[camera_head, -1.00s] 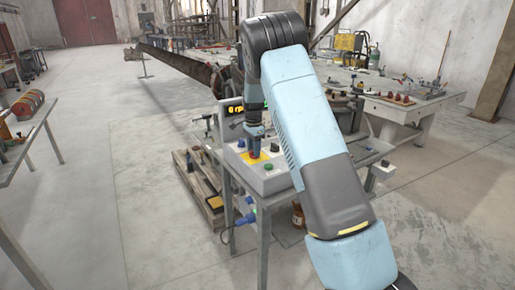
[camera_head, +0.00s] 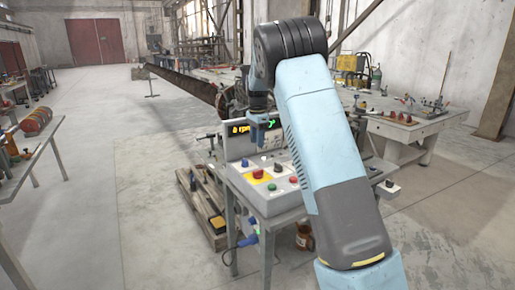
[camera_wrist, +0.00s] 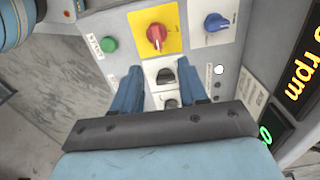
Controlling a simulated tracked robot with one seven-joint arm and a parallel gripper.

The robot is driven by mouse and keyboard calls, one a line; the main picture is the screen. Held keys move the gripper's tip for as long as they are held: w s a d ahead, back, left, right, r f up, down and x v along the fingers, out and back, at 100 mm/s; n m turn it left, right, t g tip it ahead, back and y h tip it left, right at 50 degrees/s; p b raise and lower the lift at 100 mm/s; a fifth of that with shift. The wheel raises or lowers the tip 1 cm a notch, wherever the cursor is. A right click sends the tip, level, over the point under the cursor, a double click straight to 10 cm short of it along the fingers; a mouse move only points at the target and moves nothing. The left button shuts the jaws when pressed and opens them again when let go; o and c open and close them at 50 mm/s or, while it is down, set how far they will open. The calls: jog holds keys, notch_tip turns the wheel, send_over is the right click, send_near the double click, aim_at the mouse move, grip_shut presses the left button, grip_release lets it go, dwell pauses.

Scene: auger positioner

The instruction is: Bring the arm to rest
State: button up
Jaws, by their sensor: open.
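My gripper (camera_wrist: 160,75) is open and empty in the wrist view, its two blue fingers pointing at the control box (camera_wrist: 65,6). Between the fingertips shows a small black switch (camera_wrist: 165,76). The red knob (camera_wrist: 156,35) on its yellow plate lies just beyond the fingers, with a green button (camera_wrist: 108,45) and a blue knob (camera_wrist: 215,22) on either side. In the head view my gripper (camera_head: 263,140) hangs above the box (camera_head: 248,193), apart from the red knob (camera_head: 258,174). My arm reaches out from the lower right.
The box stands on a narrow metal table. An amber display (camera_head: 239,129) reading rpm rises at its back. A wooden pallet (camera_head: 207,208) lies left of the table. A long auger (camera_head: 185,84) extends behind. A workbench (camera_head: 405,125) stands right; the floor at left is open.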

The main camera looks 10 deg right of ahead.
jog(key=shift+r, duration=0.25)
jog(key=s+d+r+n+t, duration=0.1)
jog(key=s+r+n, duration=0.1)
jog(key=s+r, duration=0.45)
jog(key=s+d+r+n+t+y, duration=0.1)
jog(key=s+r+n, duration=0.2)
jog(key=s, duration=0.6)
jog(key=s+d+r+n+t, duration=0.1)
jog(key=s+r+n, duration=0.1)
jog(key=s+r, duration=0.45)
jog(key=s+f+n+t, duration=0.1)
jog(key=s+f+n, duration=0.1)
jog(key=s, duration=1.1)
jog(key=s+a+f+n+t+h, duration=0.1)
jog(key=s+f+n, duration=0.2)
jog(key=s, duration=1.1)
jog(key=n, duration=0.2)
jog(key=shift+s+f+n+t, duration=0.15)
jog(key=shift+f+n+t, duration=0.1)
jog(key=shift+n+t, duration=0.05)
